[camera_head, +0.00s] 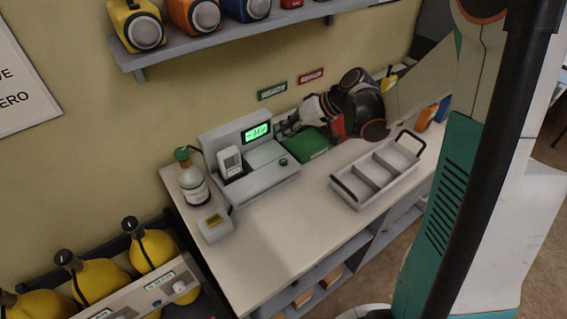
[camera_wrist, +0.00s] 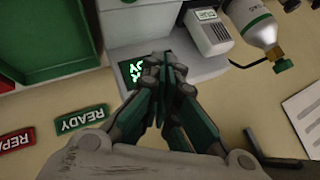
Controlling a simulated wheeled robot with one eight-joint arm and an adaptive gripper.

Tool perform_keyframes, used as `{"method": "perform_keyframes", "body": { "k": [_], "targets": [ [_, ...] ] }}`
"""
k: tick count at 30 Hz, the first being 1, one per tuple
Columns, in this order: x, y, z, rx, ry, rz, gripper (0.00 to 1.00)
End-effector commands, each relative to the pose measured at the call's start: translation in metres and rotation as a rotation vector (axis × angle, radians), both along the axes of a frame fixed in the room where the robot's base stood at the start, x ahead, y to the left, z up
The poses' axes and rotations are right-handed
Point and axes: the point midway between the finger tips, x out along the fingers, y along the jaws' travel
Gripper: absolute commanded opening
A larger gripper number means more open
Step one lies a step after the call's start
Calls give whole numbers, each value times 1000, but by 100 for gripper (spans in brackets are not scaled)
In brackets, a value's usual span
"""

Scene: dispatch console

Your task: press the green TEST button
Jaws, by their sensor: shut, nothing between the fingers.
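The green TEST button (camera_head: 283,162) is a small round knob on the right part of the grey console (camera_head: 262,188) in the head view. The console has a lit green display (camera_head: 257,132), which also shows in the wrist view (camera_wrist: 132,72), partly covered by my fingers. My gripper (camera_wrist: 168,62) is shut and empty, its fingertips in front of the console near the display. I cannot tell whether it touches the console. The button is not visible in the wrist view.
A white handheld device (camera_head: 230,161) sits in the console's left side, beside a bottle (camera_head: 192,177). A grey divided tray (camera_head: 347,202) is at the right; the front desktop (camera_head: 265,250) is clear.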

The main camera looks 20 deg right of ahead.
Motion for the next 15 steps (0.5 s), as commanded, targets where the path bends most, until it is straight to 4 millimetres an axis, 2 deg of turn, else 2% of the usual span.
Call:
{"method": "perform_keyframes", "body": {
  "k": [1,9,15],
  "targets": [
    [0,0,-9,0,0,0,0],
    [0,0,-46,0,0,0,0],
    [0,0,-67,0,0,0,0]
  ]
}}
